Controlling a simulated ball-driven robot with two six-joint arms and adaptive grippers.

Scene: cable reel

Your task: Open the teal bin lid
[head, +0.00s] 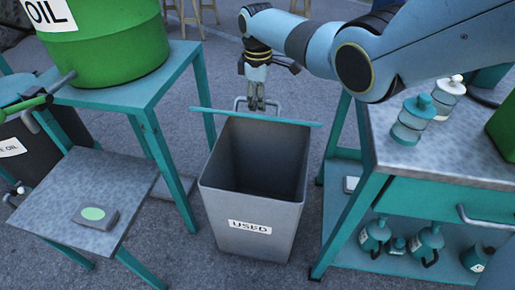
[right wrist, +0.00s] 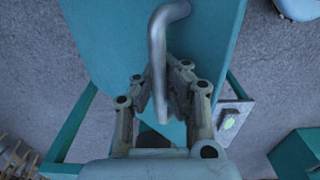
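The grey bin (head: 252,200) with a "USED" label stands on the floor, its dark inside open to view. In the right wrist view the lid's flat teal face (right wrist: 110,40) fills the upper middle. A bent metal lid handle (right wrist: 157,55) runs between the fingers of my right gripper (right wrist: 158,72). The fingers converge on it from both sides. In the head view my right gripper (head: 256,103) points down behind the lid, at the handle (head: 240,103). My left gripper is not in view.
A green oil drum (head: 110,40) stands on a teal stand left of the bin, above a low shelf (head: 75,190) with a small grey device (head: 95,213). A teal workbench (head: 445,185) with bottles stands close on the right. Floor in front is clear.

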